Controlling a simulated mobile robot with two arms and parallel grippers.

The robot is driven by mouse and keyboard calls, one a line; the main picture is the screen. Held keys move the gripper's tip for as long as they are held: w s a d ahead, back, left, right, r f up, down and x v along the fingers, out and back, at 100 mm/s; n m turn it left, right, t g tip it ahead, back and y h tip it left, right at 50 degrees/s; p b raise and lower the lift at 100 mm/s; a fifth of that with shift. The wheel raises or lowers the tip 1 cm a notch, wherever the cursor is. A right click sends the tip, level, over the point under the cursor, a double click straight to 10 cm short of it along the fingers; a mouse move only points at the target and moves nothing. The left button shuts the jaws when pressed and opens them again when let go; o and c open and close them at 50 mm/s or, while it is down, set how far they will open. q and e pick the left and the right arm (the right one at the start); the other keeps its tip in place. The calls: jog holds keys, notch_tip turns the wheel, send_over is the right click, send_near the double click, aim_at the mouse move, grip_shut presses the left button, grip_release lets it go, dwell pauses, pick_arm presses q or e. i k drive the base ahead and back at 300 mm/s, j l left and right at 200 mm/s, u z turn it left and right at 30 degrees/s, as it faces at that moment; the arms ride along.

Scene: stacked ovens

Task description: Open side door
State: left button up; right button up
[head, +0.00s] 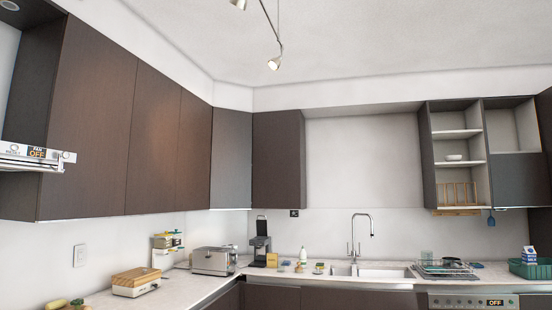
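No oven door or side door can be made out for certain in the head view. Dark brown wall cabinets with closed doors (92,120) run along the left wall to the corner. One more closed cabinet (278,158) hangs on the back wall. A range hood front (36,156) with a small display reading "FAN OFF" shows at the left edge. An appliance panel (474,301) with knobs and an "OFF" display shows at the bottom right, its lower part cut off by the frame. Neither of my grippers is in view.
The counter holds a toaster (214,261), a wooden box (136,282), a coffee maker (260,243), a sink (372,271), a dish rack (444,268) and a green basket (530,269). Open shelves (459,134) hang at the right. The floor is out of view.

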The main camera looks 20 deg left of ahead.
aim_at(277, 184)
jog(key=i+j+u, duration=0.15)
jog(key=i+u, duration=0.2)
jog(key=i, duration=0.4)
jog(key=i+u, duration=0.15)
jog(key=i, duration=1.95)
